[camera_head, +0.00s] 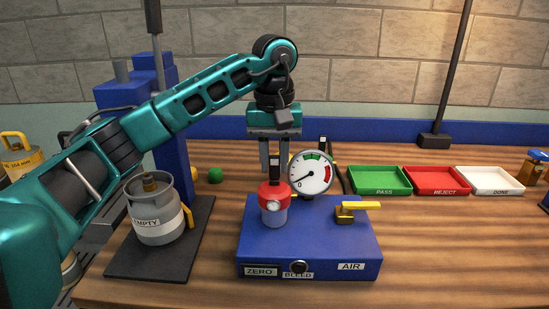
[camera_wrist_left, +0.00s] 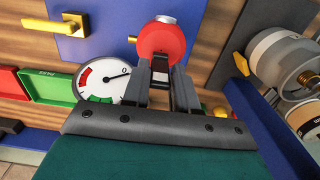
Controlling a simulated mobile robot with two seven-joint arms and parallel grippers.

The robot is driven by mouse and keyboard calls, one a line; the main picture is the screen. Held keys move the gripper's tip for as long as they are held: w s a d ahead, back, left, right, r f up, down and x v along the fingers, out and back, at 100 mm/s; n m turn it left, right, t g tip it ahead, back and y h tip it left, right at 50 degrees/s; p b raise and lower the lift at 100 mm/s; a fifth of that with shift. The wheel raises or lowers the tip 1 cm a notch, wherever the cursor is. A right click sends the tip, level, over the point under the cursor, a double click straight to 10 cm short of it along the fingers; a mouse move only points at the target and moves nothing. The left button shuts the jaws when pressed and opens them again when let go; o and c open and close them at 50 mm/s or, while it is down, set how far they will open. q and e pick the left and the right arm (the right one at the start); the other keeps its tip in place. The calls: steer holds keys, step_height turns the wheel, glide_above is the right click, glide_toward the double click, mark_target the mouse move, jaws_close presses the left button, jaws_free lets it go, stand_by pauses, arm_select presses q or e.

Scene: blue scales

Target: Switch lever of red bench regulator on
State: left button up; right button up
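The red bench regulator (camera_head: 273,195) stands on the left part of a blue bench block (camera_head: 320,230), with a black lever (camera_head: 274,167) upright on its top. In the left wrist view the red regulator (camera_wrist_left: 162,40) is just beyond the fingertips. My left gripper (camera_head: 275,158) points down over the regulator. Its two grey fingers are apart, one on each side of the black lever (camera_wrist_left: 160,72); I cannot tell whether they touch it. The round gauge (camera_head: 310,173) beside it has its needle at the low end, near 0. My right gripper is not in view.
A yellow-handled air valve (camera_head: 352,211) sits on the block's right. A grey EMPTY canister (camera_head: 157,212) stands on a dark plate (camera_head: 190,245) by a blue column (camera_head: 172,130) at left. Green (camera_head: 380,181), red (camera_head: 436,181) and white (camera_head: 490,181) trays lie back right. The front right table is clear.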

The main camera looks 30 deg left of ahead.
arm_select(q)
jaws_close()
